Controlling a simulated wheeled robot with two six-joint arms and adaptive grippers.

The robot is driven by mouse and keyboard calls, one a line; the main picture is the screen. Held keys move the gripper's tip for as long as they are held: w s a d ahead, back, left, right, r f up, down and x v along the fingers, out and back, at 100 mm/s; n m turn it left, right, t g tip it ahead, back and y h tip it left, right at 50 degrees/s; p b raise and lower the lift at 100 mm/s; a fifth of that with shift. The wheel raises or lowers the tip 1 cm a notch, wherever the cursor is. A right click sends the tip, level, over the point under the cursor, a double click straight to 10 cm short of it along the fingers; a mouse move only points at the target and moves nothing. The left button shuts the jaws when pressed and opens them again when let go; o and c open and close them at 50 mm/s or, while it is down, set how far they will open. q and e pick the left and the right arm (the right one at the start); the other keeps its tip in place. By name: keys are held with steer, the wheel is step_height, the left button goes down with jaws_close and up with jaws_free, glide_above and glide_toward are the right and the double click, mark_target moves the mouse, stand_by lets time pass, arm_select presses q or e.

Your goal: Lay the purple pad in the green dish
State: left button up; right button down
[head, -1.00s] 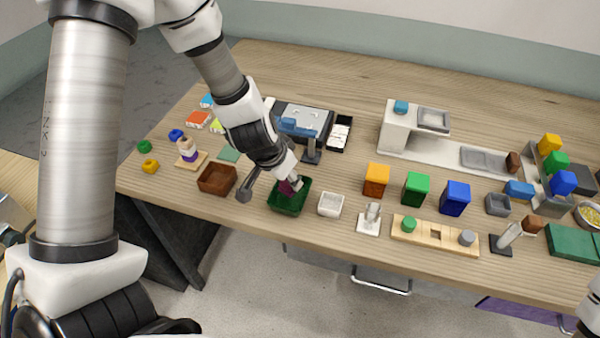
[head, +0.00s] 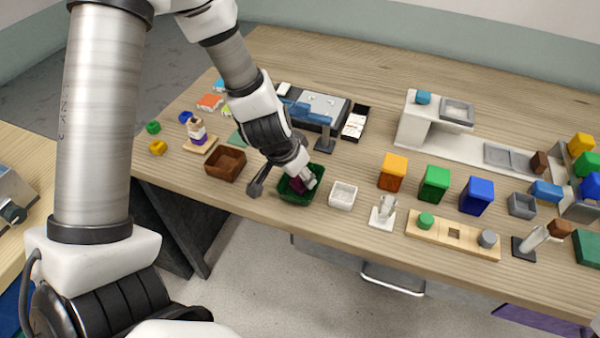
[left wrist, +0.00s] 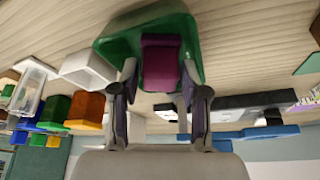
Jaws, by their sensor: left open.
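The purple pad (left wrist: 160,62) lies inside the green dish (left wrist: 112,45), its lower part past the dish's near edge in the left wrist view. In the head view the dish (head: 289,197) stands near the table's front edge, and the pad (head: 297,184) shows only as a small dark patch in it. My left gripper (head: 302,182) reaches down over the dish. In the left wrist view its fingers (left wrist: 159,78) are apart, one on each side of the pad. The pad's underside is hidden. My right gripper is out of view.
A brown tray (head: 226,165) stands left of the dish and a white tray (head: 342,195) close on its right. A blue-handled object (head: 310,112) lies behind my gripper. Orange, green and blue bins (head: 434,184) stand farther right. Some bare tabletop (head: 335,163) lies behind the white tray.

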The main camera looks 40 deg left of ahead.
arm_select(q)
steer(key=p+v, duration=0.9)
steer(key=v, duration=0.3)
steer(key=shift+r, duration=0.2)
steer(key=shift+a, duration=0.1)
